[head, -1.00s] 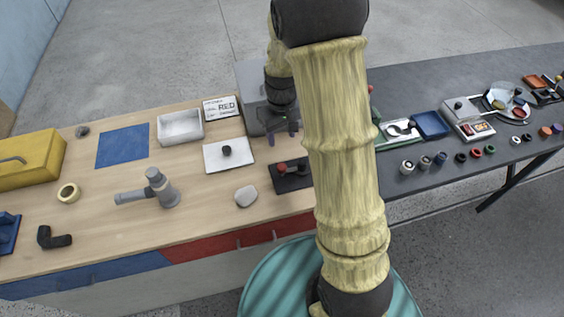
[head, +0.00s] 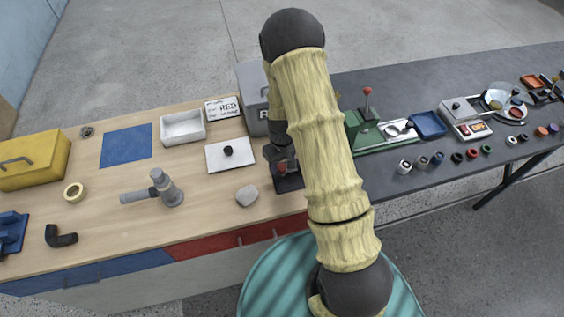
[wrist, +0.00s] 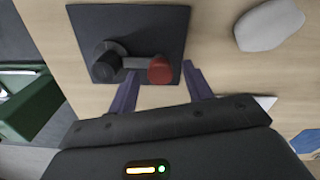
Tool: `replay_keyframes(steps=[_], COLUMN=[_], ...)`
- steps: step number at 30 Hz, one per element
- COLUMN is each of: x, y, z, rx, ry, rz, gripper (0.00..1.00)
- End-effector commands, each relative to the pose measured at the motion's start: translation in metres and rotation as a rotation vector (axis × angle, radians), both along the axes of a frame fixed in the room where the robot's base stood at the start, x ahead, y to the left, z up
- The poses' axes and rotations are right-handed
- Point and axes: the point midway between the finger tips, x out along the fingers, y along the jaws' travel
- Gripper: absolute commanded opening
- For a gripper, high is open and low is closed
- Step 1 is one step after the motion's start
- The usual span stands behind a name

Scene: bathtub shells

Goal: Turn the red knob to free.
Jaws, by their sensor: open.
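The red knob (wrist: 160,70) is at the end of a short grey lever on a black square plate (wrist: 140,20), opposite a dark round pivot (wrist: 107,62). In the wrist view the lever lies across the plate, from the pivot at left to the knob at right. My gripper (wrist: 162,88) is open, with one purple finger on each side of the knob; I cannot tell whether they touch it. In the head view the red knob (head: 281,169) shows just below my gripper, which partly hides the plate. No "free" mark is readable.
A grey stone (head: 246,196) and a white plate with a black knob (head: 230,155) are close by. A grey box (head: 253,95) stands behind my gripper. A green device with another red-tipped lever (head: 367,95) is on the dark table at right. A card (head: 222,108) reads RED.

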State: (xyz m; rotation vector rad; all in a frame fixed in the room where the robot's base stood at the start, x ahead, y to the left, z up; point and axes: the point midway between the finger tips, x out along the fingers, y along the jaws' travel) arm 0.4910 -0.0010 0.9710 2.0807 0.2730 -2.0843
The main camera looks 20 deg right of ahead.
Motion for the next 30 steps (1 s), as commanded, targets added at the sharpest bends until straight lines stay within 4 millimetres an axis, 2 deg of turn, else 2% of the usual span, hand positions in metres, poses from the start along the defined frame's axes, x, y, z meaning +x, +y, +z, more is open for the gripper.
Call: replay_keyframes(steps=[10,17,30], x=[0.0004,0.0004,0.0005], y=[0.0004,0.0004,0.0005], z=[-0.0039,-0.0037,-0.0041], rx=[0.0,0.0,0.0], ry=[-0.002,-0.002,-0.001], rz=[0.001,0.001,-0.057], gripper=[0.5,0.05,0.05])
